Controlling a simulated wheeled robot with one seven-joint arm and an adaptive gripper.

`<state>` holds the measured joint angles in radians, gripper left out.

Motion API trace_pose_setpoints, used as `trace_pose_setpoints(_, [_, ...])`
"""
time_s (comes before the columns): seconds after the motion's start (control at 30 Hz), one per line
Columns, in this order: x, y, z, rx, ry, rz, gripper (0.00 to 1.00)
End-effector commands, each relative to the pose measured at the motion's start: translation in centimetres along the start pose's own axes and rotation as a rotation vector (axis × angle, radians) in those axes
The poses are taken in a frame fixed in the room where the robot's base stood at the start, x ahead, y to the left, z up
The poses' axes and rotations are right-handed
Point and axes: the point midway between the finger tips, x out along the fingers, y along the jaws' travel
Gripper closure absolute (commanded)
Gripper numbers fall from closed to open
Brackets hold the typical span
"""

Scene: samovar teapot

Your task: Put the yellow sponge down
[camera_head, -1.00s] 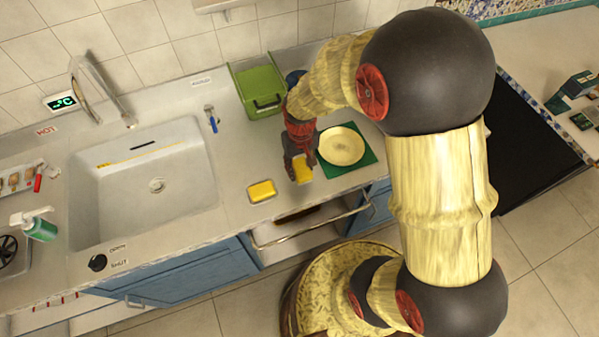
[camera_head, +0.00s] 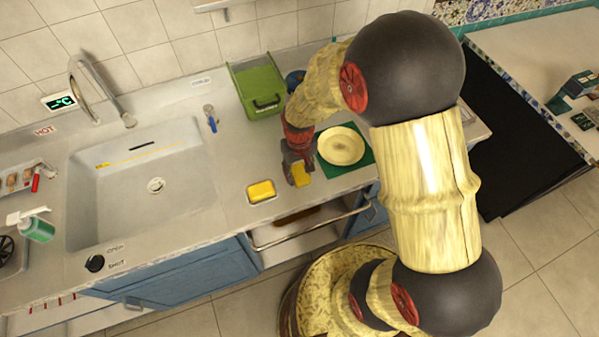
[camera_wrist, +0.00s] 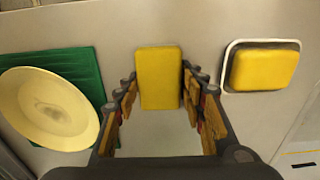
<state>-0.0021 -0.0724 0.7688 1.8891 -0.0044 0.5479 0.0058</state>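The yellow sponge (camera_head: 301,176) is between the fingers of my gripper (camera_head: 298,163), just left of the green mat. In the wrist view the sponge (camera_wrist: 159,78) stands lengthwise between the fingertips of my gripper (camera_wrist: 159,85). The fingers flank it closely on both sides, with no clear gap. My gripper appears shut on it. The sponge is low over the bare grey counter (camera_head: 232,165). Whether its underside touches the counter is hidden.
A second yellow sponge (camera_head: 261,191) lies in a white dish to the left, near the counter's front edge. A cream plate (camera_head: 341,146) sits on a green mat (camera_head: 357,171) to the right. A green rack (camera_head: 258,91) stands behind. The sink (camera_head: 140,190) is farther left.

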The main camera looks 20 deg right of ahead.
Motion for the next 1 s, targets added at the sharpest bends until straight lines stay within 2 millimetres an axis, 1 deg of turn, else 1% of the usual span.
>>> trace_pose_setpoints(0.03, [0.8,0.0,0.6,0.0,-0.013,0.0,0.58])
trace_pose_setpoints(0.27, [0.9,0.0,0.7,0.0,-0.016,0.0,0.45])
trace_pose_setpoints(0.73, [0.7,0.0,0.7,0.0,-0.016,0.0,0.45])
trace_pose_setpoints(0.87, [-0.5,0.0,0.6,0.0,-0.012,0.0,0.45])
trace_pose_setpoints(1.0, [-2.9,0.0,0.4,0.0,-0.008,0.0,0.45])
